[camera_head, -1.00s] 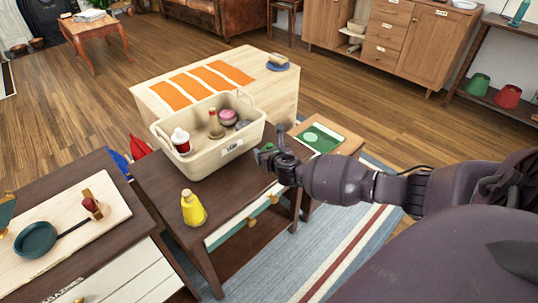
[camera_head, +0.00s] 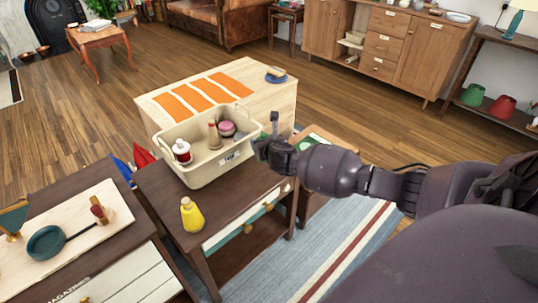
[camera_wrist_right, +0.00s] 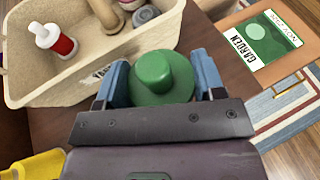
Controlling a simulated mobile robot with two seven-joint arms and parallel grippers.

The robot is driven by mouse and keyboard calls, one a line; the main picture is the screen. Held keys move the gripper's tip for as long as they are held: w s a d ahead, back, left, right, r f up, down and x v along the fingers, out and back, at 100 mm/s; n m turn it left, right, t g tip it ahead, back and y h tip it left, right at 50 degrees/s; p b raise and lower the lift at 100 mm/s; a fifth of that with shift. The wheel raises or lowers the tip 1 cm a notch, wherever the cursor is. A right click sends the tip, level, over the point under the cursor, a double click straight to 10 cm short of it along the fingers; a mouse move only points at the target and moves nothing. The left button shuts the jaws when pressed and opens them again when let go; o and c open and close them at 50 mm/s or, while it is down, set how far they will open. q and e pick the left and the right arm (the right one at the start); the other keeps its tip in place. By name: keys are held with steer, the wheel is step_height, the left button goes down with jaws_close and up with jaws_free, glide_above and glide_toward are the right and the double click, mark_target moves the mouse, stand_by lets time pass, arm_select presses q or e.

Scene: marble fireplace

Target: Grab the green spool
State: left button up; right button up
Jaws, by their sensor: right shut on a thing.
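The green spool (camera_wrist_right: 162,76) sits between the two blue fingers of my right gripper (camera_wrist_right: 161,78) in the right wrist view, and the fingers are shut on it. In the head view my right gripper (camera_head: 268,145) is by the right end of the beige bin, over the right side of the dark side table (camera_head: 225,195). The spool is mostly hidden by the gripper in the head view. My left gripper is not in view.
The beige bin (camera_head: 204,178) holds a red-and-white bottle (camera_head: 182,152), a wooden-looking bottle and a pink round item. A yellow bottle (camera_head: 192,215) stands at the table's front. A green book (camera_wrist_right: 258,38) lies to the right. A pan (camera_head: 47,242) rests on the left table.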

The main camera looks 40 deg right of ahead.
step_height(320, 180, up, 8)
steer(key=p, duration=0.4)
steer(key=shift+r, duration=0.2)
step_height(320, 180, up, 2)
steer(key=p, duration=0.3)
steer(key=shift+r, duration=0.1)
arm_select(q)
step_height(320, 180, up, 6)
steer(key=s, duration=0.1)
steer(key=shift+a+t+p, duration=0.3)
steer(key=shift+p, duration=0.05)
arm_select(e)
steer(key=shift+r, duration=0.1)
